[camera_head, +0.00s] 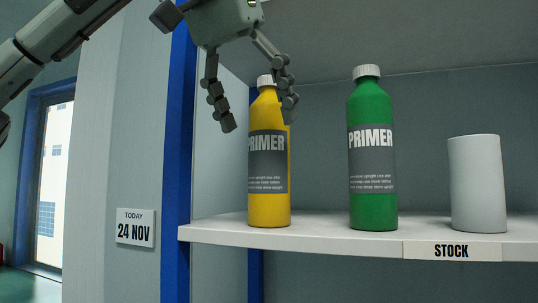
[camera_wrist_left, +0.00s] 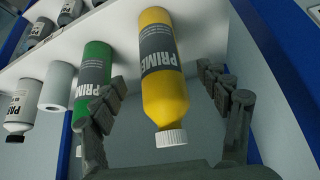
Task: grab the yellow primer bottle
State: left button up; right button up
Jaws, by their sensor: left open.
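The yellow primer bottle (camera_head: 268,207) stands upright on the white shelf in the head view, with a white cap and a grey label. My left gripper (camera_head: 259,112) is open in front of its upper part, and one finger overlaps the bottle's right edge. In the left wrist view the yellow bottle (camera_wrist_left: 160,60) appears cap-down between the open fingers of my left gripper (camera_wrist_left: 170,95). Gaps show on both sides, so neither finger is seen gripping it. My right gripper is not in view.
A green primer bottle (camera_head: 373,210) stands to the right, and a grey-white cylinder (camera_head: 477,185) farther right. The shelf (camera_head: 330,233) bears a STOCK label (camera_head: 452,251). A blue post (camera_head: 178,150) stands at its left. More bottles (camera_wrist_left: 18,115) show in the wrist view.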

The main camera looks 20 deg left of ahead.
aim_at(268, 129)
pick_arm(q)
jog(key=shift+w+d, duration=0.2)
jog(key=shift+w, duration=0.6)
jog(key=x, duration=0.2)
jog(key=shift+w+d, duration=0.15)
jog(key=shift+w, duration=0.2)
jog(key=shift+w+f, duration=0.2)
jog(key=shift+f, duration=0.25)
jog(key=c, duration=1.5)
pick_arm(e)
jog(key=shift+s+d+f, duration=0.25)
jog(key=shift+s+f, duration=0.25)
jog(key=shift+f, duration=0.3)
pick_arm(q)
jog(key=shift+r, duration=0.1)
jog(key=shift+c, duration=0.2)
